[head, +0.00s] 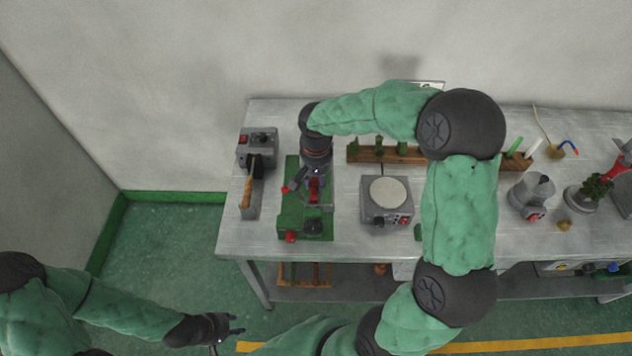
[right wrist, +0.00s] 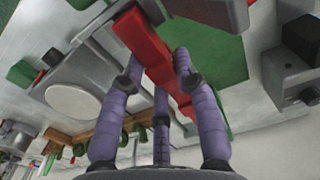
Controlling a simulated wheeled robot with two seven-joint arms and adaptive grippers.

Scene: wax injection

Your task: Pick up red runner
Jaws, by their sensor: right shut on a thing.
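The red runner (right wrist: 150,45) is a long red bar in the right wrist view. It also shows in the head view (head: 314,190) over the green machine (head: 291,215) on the table's left part. My right gripper (right wrist: 160,78) has its purple fingers closed around the bar from both sides. In the head view my right gripper (head: 315,174) points down over the machine and hides part of the bar. Whether the bar touches the machine cannot be told. My left gripper (head: 232,325) is empty, low in front of the table, with its fingers apart.
A grey device with a wooden handle (head: 247,190) stands left of the machine. A hot plate with a round pale top (head: 384,192) stands to its right. A wooden rack (head: 355,152) is behind the plate. My right arm covers the table's middle.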

